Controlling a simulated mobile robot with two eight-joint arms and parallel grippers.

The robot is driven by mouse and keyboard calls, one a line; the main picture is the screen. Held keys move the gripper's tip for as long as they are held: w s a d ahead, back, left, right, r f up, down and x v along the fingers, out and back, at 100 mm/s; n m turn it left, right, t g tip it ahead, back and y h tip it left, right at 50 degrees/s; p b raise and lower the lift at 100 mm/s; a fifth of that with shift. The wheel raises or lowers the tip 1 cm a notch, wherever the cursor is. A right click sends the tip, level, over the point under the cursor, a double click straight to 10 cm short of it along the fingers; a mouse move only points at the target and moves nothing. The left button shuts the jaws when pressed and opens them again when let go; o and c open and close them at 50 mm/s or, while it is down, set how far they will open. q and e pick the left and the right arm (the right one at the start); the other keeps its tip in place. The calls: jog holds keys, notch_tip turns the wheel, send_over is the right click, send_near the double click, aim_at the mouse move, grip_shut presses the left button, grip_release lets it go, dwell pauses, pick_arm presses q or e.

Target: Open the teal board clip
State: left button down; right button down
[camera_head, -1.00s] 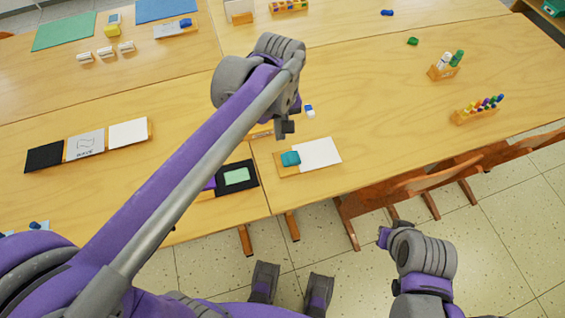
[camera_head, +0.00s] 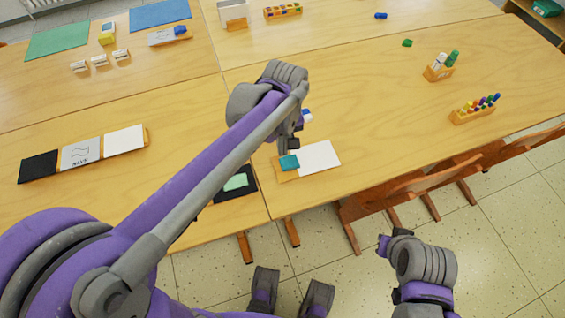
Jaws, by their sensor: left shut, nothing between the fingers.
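The teal board clip (camera_head: 289,162) sits at the left end of a small wooden board (camera_head: 287,176), beside a white sheet (camera_head: 318,157) on the same board. Whether the clip is open or shut is too small to tell. My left gripper (camera_head: 293,143) is shut and empty, pointing down just above the clip's far edge; I cannot tell whether it touches. My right gripper (camera_head: 384,244) is low at the bottom right, off the table and far from the clip; its jaws are unclear.
A dark board with a green pad (camera_head: 236,182) lies left of the clip board, partly behind my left arm. A blue-and-white item (camera_head: 307,116) is just beyond the gripper. Marker holders (camera_head: 474,114) stand at right; chairs (camera_head: 415,190) line the front edge.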

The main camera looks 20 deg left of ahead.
aim_at(282, 169)
pick_arm(q)
notch_tip(282, 169, down, 8)
jog(key=shift+f+b, duration=0.1)
jog(key=shift+b, duration=0.4)
jog(key=shift+a, duration=0.1)
jog(key=shift+s+a+f+h, duration=0.1)
jog(key=shift+f+h, duration=0.25)
jog(key=shift+h, duration=0.05)
jog(key=shift+r+t, duration=0.1)
jog(key=shift+t, duration=0.2)
jog(key=shift+r+p, duration=0.5)
jog(key=shift+r, duration=0.25)
